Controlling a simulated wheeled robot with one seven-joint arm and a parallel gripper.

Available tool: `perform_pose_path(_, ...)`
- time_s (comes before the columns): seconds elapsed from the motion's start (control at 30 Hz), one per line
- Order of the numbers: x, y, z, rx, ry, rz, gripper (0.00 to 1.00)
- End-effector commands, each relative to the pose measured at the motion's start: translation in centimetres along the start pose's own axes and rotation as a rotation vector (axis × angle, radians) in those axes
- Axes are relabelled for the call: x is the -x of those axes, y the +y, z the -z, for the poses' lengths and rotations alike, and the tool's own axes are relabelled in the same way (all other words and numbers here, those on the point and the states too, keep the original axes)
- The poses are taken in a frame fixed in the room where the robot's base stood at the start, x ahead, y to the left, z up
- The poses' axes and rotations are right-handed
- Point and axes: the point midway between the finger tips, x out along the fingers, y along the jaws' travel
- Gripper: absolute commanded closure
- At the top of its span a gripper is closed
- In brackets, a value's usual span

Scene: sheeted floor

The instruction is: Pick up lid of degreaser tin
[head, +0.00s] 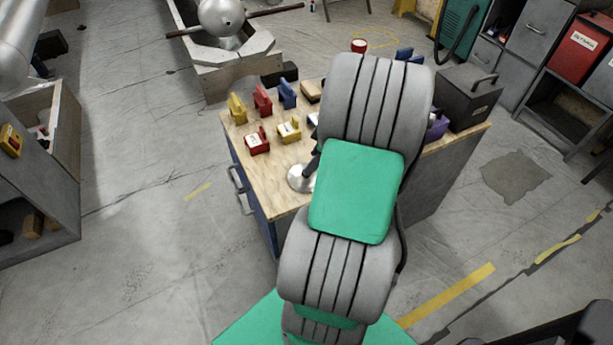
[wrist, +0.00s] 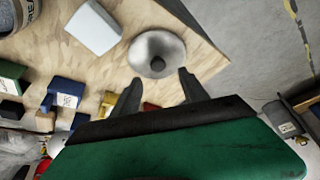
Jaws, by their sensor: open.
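A round, shiny silver piece with a dark knob, which looks like the lid (wrist: 158,50), lies on the wooden bench top near its edge in the wrist view. It also shows in the head view (head: 297,178), partly covered by my arm. My gripper (wrist: 160,76) is open and empty in the wrist view. Its two dark fingers point toward the lid, with the knob showing between the fingertips; whether they touch it I cannot tell. A round container with large dark lettering, perhaps the degreaser tin (wrist: 14,14), is cut off at the top left.
The workbench (head: 240,150) holds several red, yellow and blue blocks (head: 262,100) at its left and back. A white block (wrist: 94,27) lies near the lid. A dark box (head: 465,97) stands at the bench's right. Open floor (head: 150,250) lies to the left.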

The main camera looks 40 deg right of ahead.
Motion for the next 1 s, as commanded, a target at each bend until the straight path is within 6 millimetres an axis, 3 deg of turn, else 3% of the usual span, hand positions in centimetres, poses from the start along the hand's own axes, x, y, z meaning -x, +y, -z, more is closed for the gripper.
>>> perform_pose_path(0.3,-5.2,0.2,-0.4,0.0,-0.002,0.003,0.48)
perform_pose_path(0.6,-6.0,0.3,-0.5,-0.001,-0.003,-0.001,0.49)
perform_pose_path(1.0,-5.9,0.3,-0.4,-0.001,-0.003,-0.001,0.82)
